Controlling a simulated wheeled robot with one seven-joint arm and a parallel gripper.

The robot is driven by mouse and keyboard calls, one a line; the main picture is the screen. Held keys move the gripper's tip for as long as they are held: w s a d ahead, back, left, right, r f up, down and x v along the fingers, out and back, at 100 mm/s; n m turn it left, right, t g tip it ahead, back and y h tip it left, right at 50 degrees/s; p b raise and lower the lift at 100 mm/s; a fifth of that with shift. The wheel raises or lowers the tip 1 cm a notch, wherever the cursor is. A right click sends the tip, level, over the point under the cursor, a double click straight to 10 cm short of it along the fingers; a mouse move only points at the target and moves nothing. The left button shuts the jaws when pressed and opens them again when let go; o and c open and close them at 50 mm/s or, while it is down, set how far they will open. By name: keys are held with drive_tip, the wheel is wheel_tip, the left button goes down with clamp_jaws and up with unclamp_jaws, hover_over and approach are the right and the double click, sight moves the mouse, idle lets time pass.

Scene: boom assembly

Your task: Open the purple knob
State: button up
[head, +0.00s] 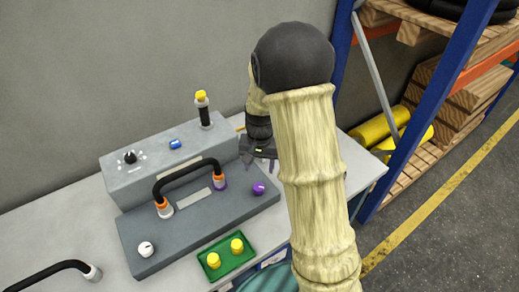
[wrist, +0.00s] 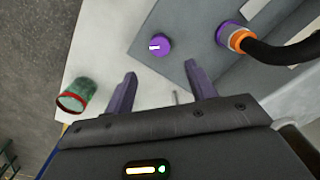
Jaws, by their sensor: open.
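The purple knob (head: 259,187) sits on the right end of the grey control panel's lower deck (head: 190,228). It is round with a white mark on its top. In the wrist view the purple knob (wrist: 159,45) shows beyond the fingers, near the panel's edge. My gripper (wrist: 160,85) has two purple fingers, spread apart with nothing between them. They do not touch the knob. In the head view my gripper (head: 260,160) hangs behind the knob, partly hidden by my arm.
A black hose (head: 187,172) arches over the panel between orange-collared connectors, close to the knob. A black, yellow-topped lever (head: 204,108) stands on the raised box. A green cup-like object (wrist: 76,94) is in the wrist view.

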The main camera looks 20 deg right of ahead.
wheel_tip(320, 180, up, 7)
idle(0.3)
drive_tip(key=shift+d+r, duration=0.1)
drive_tip(key=shift+d, duration=0.05)
drive_tip(key=w+d+f+m+g+y, duration=0.1)
drive_tip(key=d+m+y, duration=0.3)
drive_tip(key=m, duration=0.6)
drive_tip(key=shift+w+d+m, duration=0.3)
drive_tip(key=shift+d+m, duration=0.1)
drive_tip(key=shift+d, duration=0.85)
drive_tip(key=shift+f, duration=0.1)
